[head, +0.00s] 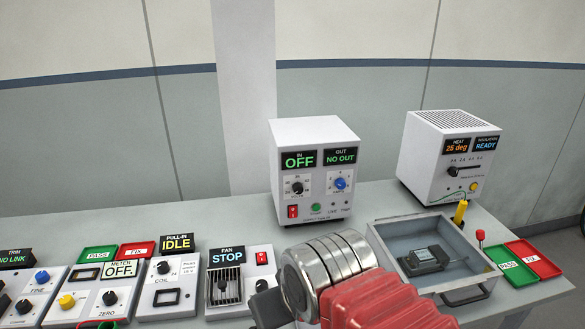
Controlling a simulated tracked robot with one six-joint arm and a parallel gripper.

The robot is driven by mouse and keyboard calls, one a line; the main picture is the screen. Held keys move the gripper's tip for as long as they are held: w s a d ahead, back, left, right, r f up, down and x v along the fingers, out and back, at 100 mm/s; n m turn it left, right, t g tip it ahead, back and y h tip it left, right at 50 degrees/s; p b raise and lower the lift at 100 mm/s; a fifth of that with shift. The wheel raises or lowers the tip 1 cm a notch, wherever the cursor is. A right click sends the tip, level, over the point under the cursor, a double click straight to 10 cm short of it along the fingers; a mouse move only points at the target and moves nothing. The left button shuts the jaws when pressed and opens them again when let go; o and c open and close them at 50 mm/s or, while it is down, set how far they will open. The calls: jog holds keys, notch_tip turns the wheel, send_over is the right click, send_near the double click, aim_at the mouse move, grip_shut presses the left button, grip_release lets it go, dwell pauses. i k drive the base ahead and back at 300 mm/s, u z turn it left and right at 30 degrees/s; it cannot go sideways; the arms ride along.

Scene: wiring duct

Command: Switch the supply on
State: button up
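The supply (316,232) is a white box at the back middle of the bench in the head view. Its displays read "IN OFF" and "OUT NO OUT". A red rocker switch (293,211) is at the lower left of its front face. Beside it are a green button (316,208), a black knob (297,188) and a blue knob (340,184). My arm crosses the bottom of the view in front of the supply. Only a dark part of what looks like my gripper (268,308) shows at its left end; its fingers cannot be made out.
A white heat tester (431,165) stands at the back right. A grey open tray (385,237) holds a black part (425,259). A fan panel (258,284) with another red switch (262,258) and several knob panels line the left. Green and red trays (545,263) lie far right.

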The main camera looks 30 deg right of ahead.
aim_at(292, 210)
jog(key=k, duration=1.35)
jog(key=u, duration=0.55)
jog(key=i, duration=1.8)
jog(key=z, duration=0.5)
